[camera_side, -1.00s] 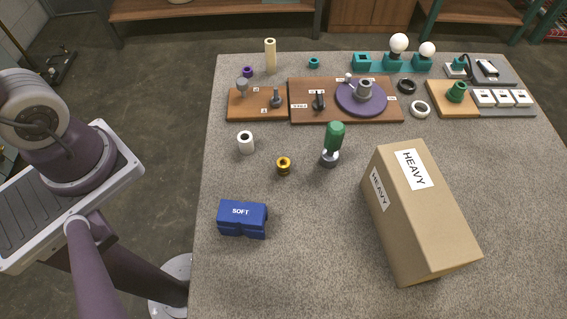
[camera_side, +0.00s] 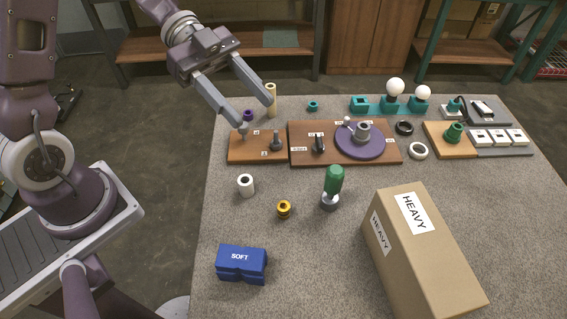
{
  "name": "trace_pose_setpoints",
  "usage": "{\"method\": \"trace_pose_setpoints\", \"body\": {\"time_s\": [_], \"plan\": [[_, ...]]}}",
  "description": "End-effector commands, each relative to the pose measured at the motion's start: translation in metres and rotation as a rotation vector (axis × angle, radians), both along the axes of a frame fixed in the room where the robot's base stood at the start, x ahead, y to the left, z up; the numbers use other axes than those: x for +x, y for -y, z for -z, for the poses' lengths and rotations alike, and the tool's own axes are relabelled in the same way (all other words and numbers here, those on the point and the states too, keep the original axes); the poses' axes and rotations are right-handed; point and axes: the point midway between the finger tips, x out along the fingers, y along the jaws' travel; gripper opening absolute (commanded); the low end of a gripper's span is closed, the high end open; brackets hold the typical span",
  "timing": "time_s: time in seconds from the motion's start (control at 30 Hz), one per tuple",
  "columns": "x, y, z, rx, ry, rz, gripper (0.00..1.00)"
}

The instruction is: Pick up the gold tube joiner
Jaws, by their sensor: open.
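The gold tube joiner (camera_side: 284,209) stands on the grey speckled table in the middle left, a short gold piece with a dark opening on top. Nothing touches it. My gripper (camera_side: 256,107) hangs above the back left of the table, over the left wooden board in the picture. Its two long grey fingers are spread apart with nothing between them. It is well behind and above the gold joiner.
A white tube (camera_side: 246,185) and a green-topped part (camera_side: 333,187) stand near the joiner. A blue SOFT block (camera_side: 241,264) lies in front, and a large HEAVY box (camera_side: 424,255) stands at right. Wooden boards (camera_side: 258,147) with parts line the back. Bare table surrounds the joiner.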

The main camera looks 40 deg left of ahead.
Motion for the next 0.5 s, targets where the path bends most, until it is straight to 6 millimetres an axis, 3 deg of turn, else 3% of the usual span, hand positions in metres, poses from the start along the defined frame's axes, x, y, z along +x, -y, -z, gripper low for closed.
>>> {"method": "trace_pose_setpoints", "body": {"time_s": [0.03,0.3,0.4,0.5], "plan": [[-0.001,0.0,0.023,-0.004,-0.014,-0.003,0.5],[-0.001,0.001,0.149,-0.001,-0.008,-0.003,0.5],[0.0,0.001,0.181,-0.001,-0.002,-0.002,0.5],[0.0,0.001,0.196,0.0,0.003,-0.001,0.5]]}}
